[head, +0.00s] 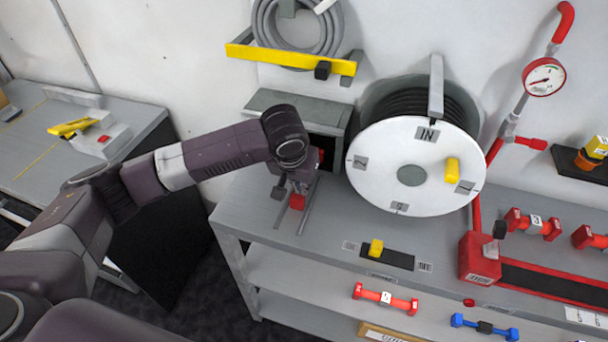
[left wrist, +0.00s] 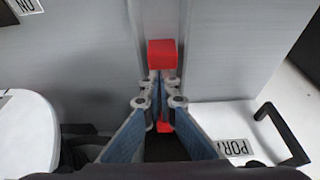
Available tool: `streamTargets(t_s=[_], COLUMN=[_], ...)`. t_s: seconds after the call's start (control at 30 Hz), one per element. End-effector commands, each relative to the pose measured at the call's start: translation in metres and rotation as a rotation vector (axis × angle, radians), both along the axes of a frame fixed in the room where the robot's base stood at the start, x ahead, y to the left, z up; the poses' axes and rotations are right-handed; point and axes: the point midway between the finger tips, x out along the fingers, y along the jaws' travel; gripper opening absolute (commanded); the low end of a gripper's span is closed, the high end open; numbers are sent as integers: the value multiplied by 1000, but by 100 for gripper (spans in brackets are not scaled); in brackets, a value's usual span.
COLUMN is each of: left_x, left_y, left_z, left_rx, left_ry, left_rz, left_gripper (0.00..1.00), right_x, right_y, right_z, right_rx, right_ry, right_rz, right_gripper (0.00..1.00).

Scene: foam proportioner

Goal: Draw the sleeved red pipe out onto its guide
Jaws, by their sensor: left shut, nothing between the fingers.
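My left gripper (head: 293,188) reaches down at the grey cabinet (head: 284,100) on the bench, by its dark opening. Its fingers are shut with nothing between them. In the left wrist view the closed fingertips (left wrist: 161,84) lie just below a red block (left wrist: 161,53); I cannot tell whether they touch it. A second red piece (left wrist: 165,128) shows low behind the fingers. In the head view a red end (head: 297,201) shows just under the gripper, between two thin grey rails (head: 308,207) of the guide. The gripper hides most of the pipe and its sleeve. My right gripper is not in view.
A white reel (head: 390,190) marked IN stands close right of the guide. A yellow bracket (head: 290,60) with a coiled hose hangs above. A yellow block (head: 376,247) lies on a black strip in front. A PORT-labelled plate with a black handle (left wrist: 282,135) is beside the fingers.

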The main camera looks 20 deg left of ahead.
Motion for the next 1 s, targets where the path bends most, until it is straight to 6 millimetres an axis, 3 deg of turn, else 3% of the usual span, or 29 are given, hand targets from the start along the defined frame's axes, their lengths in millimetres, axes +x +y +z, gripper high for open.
streamTargets(t_s=[0.03, 0.4, 0.6, 1.0], left_x=[-9, -59, -71, -70], left_y=[0, 2, 3, 3], left_z=[6, 5, 2, 2], left_rx=[0, -1, 0, 0], left_ry=[5, 4, 1, 0], left_rz=[-2, 0, 0, 1], left_gripper=[0, 0, 0, 0], right_x=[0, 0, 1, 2], right_y=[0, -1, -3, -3], right_z=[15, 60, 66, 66], right_rx=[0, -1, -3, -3], right_ry=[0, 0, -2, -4], right_rz=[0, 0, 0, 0], right_gripper=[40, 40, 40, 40])
